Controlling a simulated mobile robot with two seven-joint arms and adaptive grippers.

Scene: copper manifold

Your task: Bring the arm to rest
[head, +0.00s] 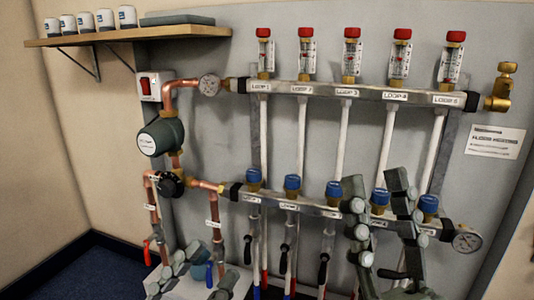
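My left gripper (208,266) is at the lower left, in front of the copper pipes and a white box. My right gripper (377,184) is at the lower right, in front of the lower manifold bar (320,210). Its two fingers point up and stand apart, with white pipe showing behind the gap. The fingers partly hide the lower bar and the blue caps near them. Whether either gripper touches anything behind it cannot be told.
The upper manifold bar (315,91) carries several red-capped flow meters (352,50). A green pump (161,134) and copper pipes stand left. A gauge (467,239) is at lower right. A wooden shelf (130,34) holds small pots. The left wall side is clear.

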